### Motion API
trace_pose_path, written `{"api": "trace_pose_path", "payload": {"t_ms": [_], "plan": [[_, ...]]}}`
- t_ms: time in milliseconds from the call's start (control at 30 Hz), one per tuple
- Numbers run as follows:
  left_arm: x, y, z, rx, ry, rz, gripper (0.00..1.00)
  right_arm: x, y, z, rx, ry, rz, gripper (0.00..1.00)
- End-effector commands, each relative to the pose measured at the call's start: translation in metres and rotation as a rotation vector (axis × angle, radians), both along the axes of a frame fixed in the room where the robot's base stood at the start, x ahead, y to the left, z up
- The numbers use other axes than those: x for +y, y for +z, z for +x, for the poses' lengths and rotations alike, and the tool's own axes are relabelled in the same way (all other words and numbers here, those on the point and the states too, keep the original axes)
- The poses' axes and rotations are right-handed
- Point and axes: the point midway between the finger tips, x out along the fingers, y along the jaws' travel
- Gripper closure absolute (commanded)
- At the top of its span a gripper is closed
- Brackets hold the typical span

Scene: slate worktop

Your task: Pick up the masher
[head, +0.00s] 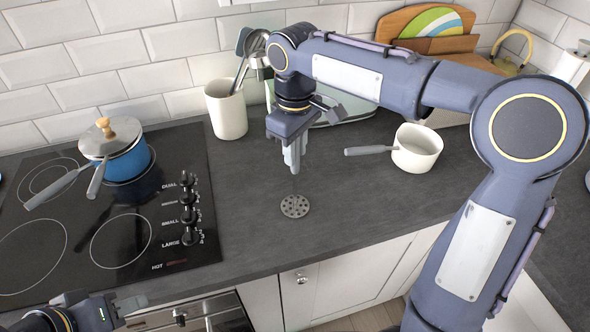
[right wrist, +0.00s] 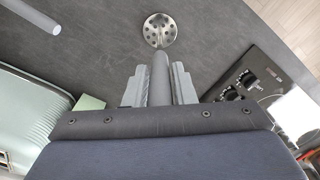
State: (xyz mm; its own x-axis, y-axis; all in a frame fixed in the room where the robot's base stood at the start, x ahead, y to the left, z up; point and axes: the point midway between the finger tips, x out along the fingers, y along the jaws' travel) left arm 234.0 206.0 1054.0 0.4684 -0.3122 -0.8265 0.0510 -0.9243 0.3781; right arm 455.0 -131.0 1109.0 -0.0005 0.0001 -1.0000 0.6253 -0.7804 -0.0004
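The masher has a round perforated metal head (head: 295,206) and a thin shaft, and stands upright below my right gripper (head: 294,165) in the head view. In the right wrist view its grey handle (right wrist: 160,80) runs between the two fingers of my right gripper (right wrist: 160,88), which are closed in on both sides of it. The masher head (right wrist: 160,31) points away from the gripper there. I cannot tell whether the head touches the worktop. My left gripper (head: 128,306) is at the lower left by the worktop's front edge, partly cut off, and its opening is unclear.
A black hob (head: 60,240) with a lidded blue pot (head: 130,163) is on the left. A utensil crock (head: 226,110) stands behind. A white saucepan (head: 417,148) sits to the right, its handle towards the masher. The worktop (head: 340,215) around the masher head is clear.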

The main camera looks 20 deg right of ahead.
Motion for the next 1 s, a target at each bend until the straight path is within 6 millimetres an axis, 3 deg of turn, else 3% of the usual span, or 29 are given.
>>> {"api": "trace_pose_path", "payload": {"t_ms": [100, 367, 567, 700, 1000], "plan": [[0.000, 0.000, 0.000, 0.000, 0.000, 0.000, 0.64, 0.000, 0.000, 0.000, 0.000, 0.000, 0.000, 1.00], [0.000, 0.000, 0.000, 0.000, 0.000, 0.000, 0.64, 0.000, 0.001, 0.000, -0.001, 0.000, 0.001, 1.00], [0.000, 0.001, 0.000, 0.000, 0.000, 0.000, 0.64, 0.000, 0.013, 0.001, -0.004, 0.000, 0.001, 1.00], [0.000, 0.002, 0.000, 0.000, 0.000, 0.000, 0.64, 0.003, 0.037, 0.000, -0.007, 0.002, 0.002, 1.00], [0.000, -0.001, 0.000, 0.000, 0.000, 0.000, 0.64, 0.053, 0.098, -0.040, -0.005, 0.009, 0.002, 1.00]]}}
